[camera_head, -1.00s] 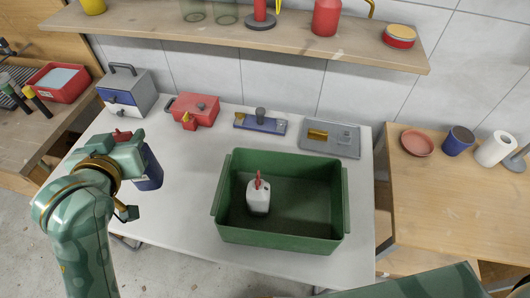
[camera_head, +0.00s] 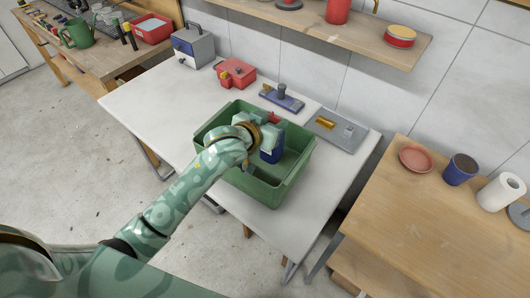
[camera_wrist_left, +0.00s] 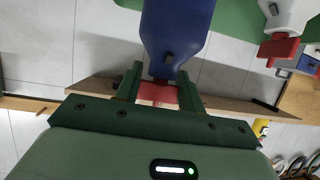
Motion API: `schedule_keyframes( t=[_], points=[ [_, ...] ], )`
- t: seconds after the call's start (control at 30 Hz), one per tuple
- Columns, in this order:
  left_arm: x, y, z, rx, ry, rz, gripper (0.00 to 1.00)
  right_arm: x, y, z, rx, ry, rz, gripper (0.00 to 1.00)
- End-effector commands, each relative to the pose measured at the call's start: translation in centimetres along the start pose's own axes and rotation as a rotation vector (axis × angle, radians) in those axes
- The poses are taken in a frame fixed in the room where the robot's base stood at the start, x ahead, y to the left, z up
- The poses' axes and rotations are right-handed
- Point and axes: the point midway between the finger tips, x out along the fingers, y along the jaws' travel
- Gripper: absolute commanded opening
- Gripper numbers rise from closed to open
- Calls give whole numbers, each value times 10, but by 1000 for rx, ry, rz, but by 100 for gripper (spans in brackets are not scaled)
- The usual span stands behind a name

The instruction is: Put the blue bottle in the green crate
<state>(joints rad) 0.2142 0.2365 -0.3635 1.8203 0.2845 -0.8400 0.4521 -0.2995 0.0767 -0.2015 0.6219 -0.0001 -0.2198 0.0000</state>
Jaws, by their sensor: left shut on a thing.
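The blue bottle (camera_head: 271,153), with a red top, is in my left gripper (camera_head: 266,124). The left wrist view shows the fingers (camera_wrist_left: 160,92) shut on the red top, with the blue body (camera_wrist_left: 177,35) beyond them. In the head view the bottle overlaps the inside of the green crate (camera_head: 252,188); I cannot tell whether it touches the crate floor. A white bottle with a red spray head (camera_wrist_left: 284,22) shows beside the blue one in the left wrist view; my gripper hides it in the head view. My right gripper is not in view.
The crate stands on a white table (camera_head: 150,105). Behind it are a red box (camera_head: 236,73), a blue tool (camera_head: 282,97) and a grey tray (camera_head: 337,132). A wooden shelf (camera_head: 365,50) overhangs the back. The table's left part is clear.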

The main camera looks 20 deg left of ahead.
Motion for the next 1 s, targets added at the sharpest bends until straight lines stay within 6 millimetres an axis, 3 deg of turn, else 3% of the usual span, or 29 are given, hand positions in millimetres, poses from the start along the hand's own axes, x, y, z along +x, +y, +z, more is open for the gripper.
schedule_keyframes(
  t=[0.03, 0.17, 0.4, 0.87, 0.9, 0.93, 1.0],
  points=[
    [5, 0, 13, -2, -2, 1, 0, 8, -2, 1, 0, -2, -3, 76],
    [10, 0, 26, -1, -1, 0, 0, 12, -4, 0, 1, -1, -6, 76],
    [26, 0, 64, -1, -2, 0, 0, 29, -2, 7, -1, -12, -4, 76],
    [28, 1, 71, 0, 0, 0, 0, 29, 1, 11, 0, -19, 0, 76],
    [28, 1, 70, 0, 0, 0, 50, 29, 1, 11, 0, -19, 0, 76],
    [28, 1, 70, 0, 0, 0, 58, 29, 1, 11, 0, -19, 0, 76],
    [28, 1, 70, 0, 0, 0, 61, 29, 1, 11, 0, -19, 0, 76]
  ],
)
